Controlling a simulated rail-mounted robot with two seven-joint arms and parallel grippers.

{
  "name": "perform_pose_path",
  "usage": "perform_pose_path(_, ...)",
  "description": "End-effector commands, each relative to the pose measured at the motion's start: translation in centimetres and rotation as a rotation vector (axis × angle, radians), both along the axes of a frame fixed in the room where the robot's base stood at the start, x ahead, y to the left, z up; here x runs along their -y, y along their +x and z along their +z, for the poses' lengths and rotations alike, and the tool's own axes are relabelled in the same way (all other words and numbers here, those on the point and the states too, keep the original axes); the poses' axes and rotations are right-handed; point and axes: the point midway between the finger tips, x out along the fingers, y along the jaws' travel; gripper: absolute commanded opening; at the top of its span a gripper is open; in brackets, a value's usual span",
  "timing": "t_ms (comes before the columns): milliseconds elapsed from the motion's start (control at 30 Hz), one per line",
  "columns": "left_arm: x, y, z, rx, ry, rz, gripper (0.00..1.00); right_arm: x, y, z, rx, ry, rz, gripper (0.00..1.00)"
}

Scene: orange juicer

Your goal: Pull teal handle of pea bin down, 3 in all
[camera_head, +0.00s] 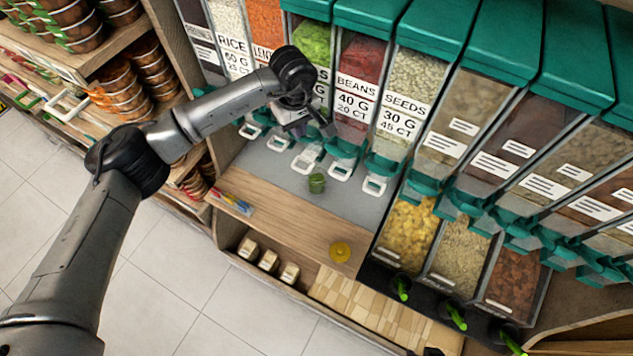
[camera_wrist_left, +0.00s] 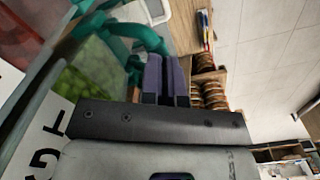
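The pea bin (camera_head: 312,42) is the clear bin with bright green contents, between the lentil and beans bins in the head view. Its label is partly covered by my left arm. In the left wrist view, its green contents (camera_wrist_left: 92,92) show behind a clear wall. A teal handle (camera_wrist_left: 145,37) shows close to the fingertips; I cannot tell whether they touch. My left gripper (camera_head: 312,124) is in front of the bin's lower part. Its two fingers (camera_wrist_left: 165,60) are close together, with nothing seen between them. My right gripper is not in view.
The beans bin (camera_head: 361,60) and seeds bin (camera_head: 417,80) stand right of the pea bin. A small green jar (camera_head: 317,183) and a yellow one (camera_head: 340,251) are on the counter (camera_head: 285,215) below.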

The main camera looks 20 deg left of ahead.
Motion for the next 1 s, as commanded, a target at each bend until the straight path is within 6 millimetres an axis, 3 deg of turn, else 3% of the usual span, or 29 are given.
perform_pose_path(1000, -0.3, -0.8, -4.1, -0.002, 0.003, 0.002, 0.0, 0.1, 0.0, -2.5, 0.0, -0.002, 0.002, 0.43)
